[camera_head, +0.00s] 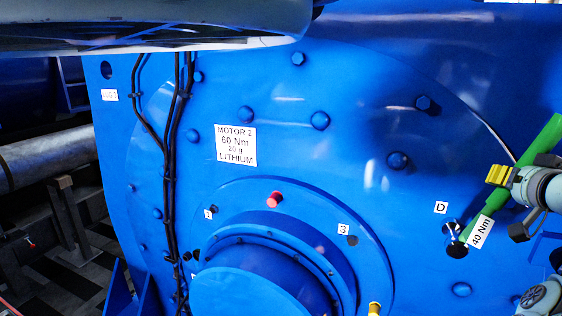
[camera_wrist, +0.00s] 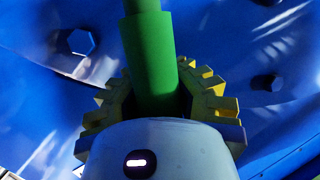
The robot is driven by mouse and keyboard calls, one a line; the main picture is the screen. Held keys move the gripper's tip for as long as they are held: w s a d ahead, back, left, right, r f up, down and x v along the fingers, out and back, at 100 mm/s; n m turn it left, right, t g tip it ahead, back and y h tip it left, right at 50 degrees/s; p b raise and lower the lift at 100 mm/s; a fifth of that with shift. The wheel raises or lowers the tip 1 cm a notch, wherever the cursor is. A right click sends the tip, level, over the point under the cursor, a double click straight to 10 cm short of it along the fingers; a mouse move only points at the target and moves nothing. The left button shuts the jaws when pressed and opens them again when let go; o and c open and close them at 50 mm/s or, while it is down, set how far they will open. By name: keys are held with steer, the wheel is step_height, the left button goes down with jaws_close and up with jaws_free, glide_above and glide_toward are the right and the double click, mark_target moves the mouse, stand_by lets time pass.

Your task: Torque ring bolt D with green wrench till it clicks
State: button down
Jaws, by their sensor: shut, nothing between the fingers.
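The green wrench (camera_head: 495,205) with a "40 Nm" tag slants from upper right down to the ring at the right of the motor face. Its lower end is at a dark bolt spot (camera_head: 457,249) beside the "D" label (camera_head: 441,207). Whether it is fully seated there is hard to tell. My gripper (camera_head: 499,175), with yellow fingers, is at the wrench's shaft. In the wrist view the green handle (camera_wrist: 152,65) passes across my gripper (camera_wrist: 160,85), with yellow fingers showing on both sides. The gripper is shut, not clamped on the handle.
The large blue motor (camera_head: 330,90) fills the view, with several ring bolts and a "MOTOR 2, 60 Nm" label (camera_head: 235,145). The central hub (camera_head: 255,285) sticks out at the lower middle. Black cables (camera_head: 172,150) run down the left.

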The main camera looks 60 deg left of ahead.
steer(key=shift+w+d, duration=0.1)
steer(key=shift+d, duration=0.05)
stand_by(0.3)
steer(key=shift+w+d+f+m+y+b, duration=0.35)
steer(key=shift+w+d+m+b, duration=0.2)
steer(key=shift+d+m+b, duration=0.4)
steer(key=shift+a+n, duration=0.2)
steer(key=shift+n, duration=0.05)
steer(key=s+a+n+h+b, duration=0.1)
steer(key=a+b, duration=0.1)
steer(key=b, duration=0.1)
steer(key=s+a+r+n+h+b, duration=0.1)
steer(key=s+a+n+b, duration=0.1)
steer(key=a+b, duration=0.1)
steer(key=s+a+r+n+h+b, duration=0.1)
steer(key=s+a+b, duration=0.1)
steer(key=b, duration=0.1)
steer(key=shift+a+n+t, duration=0.25)
steer(key=shift+n+t, duration=0.05)
steer(key=shift+t, duration=0.1)
stand_by(0.9)
